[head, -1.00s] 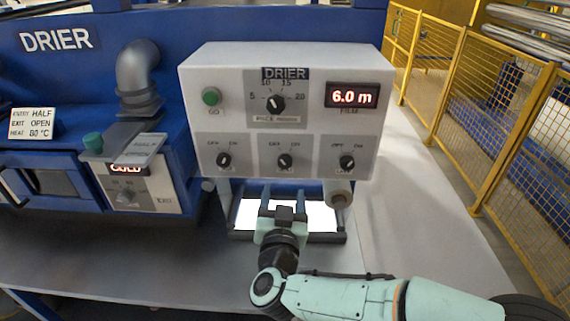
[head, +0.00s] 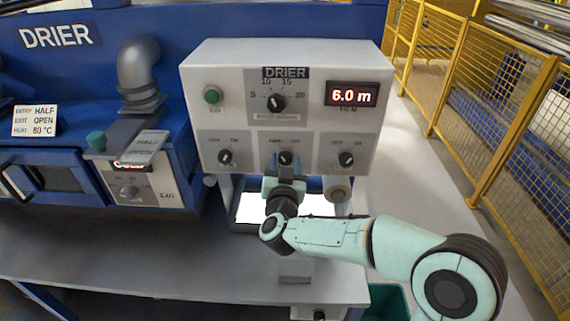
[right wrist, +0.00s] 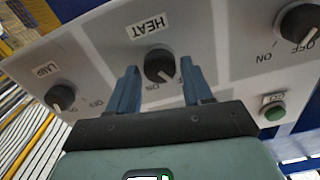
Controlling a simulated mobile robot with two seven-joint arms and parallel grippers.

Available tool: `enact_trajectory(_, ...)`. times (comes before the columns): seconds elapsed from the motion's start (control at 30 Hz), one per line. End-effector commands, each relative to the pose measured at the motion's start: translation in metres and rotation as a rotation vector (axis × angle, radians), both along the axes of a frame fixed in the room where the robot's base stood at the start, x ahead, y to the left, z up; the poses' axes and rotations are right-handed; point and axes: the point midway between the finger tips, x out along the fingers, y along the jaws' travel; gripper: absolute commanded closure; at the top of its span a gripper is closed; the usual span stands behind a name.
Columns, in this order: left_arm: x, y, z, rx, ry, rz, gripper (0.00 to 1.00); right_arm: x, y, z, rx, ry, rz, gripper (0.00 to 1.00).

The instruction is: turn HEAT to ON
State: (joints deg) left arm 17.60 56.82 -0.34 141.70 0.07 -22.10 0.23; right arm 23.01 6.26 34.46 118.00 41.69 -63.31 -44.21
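The HEAT knob (head: 285,158) is the middle black knob in the lower row of the white drier panel (head: 225,75). In the right wrist view the HEAT knob (right wrist: 160,66) sits between the two blue fingers of my right gripper (right wrist: 160,85), with visible gaps at the sides. My right gripper (head: 284,172) is open in front of the panel and partly covers the knob's lower side in the head view. My left gripper is not in view.
The LAMP knob (right wrist: 60,97) and another knob (head: 227,157) flank HEAT. A green button (head: 212,96), dial (head: 276,102) and 6.0 m display (head: 352,94) are above. A yellow fence (head: 500,120) stands right; a green bin (head: 390,300) is below.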

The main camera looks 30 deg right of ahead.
Motion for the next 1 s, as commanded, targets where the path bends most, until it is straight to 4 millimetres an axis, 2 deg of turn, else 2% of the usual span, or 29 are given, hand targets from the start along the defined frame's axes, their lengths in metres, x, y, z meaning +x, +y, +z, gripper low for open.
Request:
enact_trajectory(0.03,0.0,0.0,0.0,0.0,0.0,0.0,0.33,0.0,0.0,0.0,0.0,0.0,0.0,0.68)
enact_trajectory(0.1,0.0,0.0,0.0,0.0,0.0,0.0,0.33,0.0,0.0,0.0,0.0,0.0,0.0,0.9)
enact_trajectory(0.13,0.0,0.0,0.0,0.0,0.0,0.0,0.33,0.0,0.0,0.0,0.0,0.0,0.0,0.91)
enact_trajectory(0.47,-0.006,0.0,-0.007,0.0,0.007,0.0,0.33,-0.001,0.0,-0.001,0.034,-0.021,0.0,0.91)
enact_trajectory(0.67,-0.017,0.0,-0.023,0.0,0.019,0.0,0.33,-0.001,0.0,-0.003,0.125,-0.077,0.001,0.91)
enact_trajectory(1.0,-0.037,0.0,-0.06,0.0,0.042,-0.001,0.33,-0.001,0.0,-0.004,0.385,-0.236,0.001,0.91)
